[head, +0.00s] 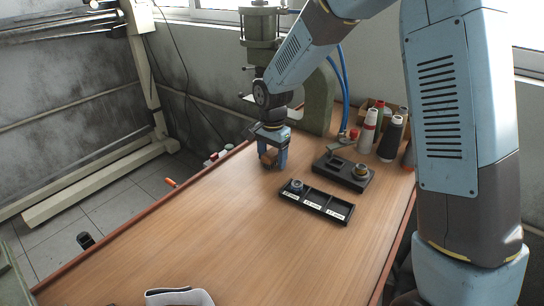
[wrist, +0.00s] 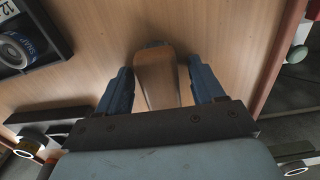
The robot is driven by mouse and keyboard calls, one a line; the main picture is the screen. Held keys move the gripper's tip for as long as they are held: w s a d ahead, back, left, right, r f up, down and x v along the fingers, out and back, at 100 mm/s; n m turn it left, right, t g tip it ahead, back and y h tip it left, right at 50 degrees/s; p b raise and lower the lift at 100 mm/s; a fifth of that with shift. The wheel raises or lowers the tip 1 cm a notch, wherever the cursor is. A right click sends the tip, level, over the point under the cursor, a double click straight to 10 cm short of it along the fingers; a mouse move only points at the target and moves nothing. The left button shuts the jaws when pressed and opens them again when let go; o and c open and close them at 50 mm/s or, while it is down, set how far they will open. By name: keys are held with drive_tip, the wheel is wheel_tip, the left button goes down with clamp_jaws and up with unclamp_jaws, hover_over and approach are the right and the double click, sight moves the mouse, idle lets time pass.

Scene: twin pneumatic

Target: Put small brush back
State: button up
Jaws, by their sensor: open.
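The small brush, a brown wooden block-like piece (wrist: 157,80), stands out between the two blue fingers of my gripper (wrist: 162,88) in the wrist view. The fingers are open on either side of it, and I cannot tell whether either touches it. Its bristles are not visible. In the head view my gripper (head: 272,155) points down over the far part of the wooden table, and the brown brush (head: 269,158) shows between its fingers.
A black three-compartment tray (head: 318,207) with a round part in its left compartment lies right of my gripper. A black block fixture (head: 345,182) and thread cones (head: 391,140) stand beyond it. A green press (head: 318,100) rises behind. The table's front is largely clear.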

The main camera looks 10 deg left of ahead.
sight(273, 152)
wheel_tip(273, 152, up, 11)
drive_tip(key=shift+r, duration=0.1)
drive_tip(key=s+d+r+n+t, duration=0.1)
drive_tip(key=s+d+r, duration=0.4)
drive_tip(key=d, duration=0.4)
drive_tip(key=s+d+r+n+t, duration=0.2)
drive_tip(key=s+d+r, duration=0.2)
drive_tip(key=d+r, duration=0.4)
drive_tip(key=s+d+n+t, duration=0.2)
drive_tip(key=s+d+n, duration=0.1)
drive_tip(key=s+d, duration=1)
drive_tip(key=shift+s+d, duration=0.25)
drive_tip(key=shift+s, duration=0.75)
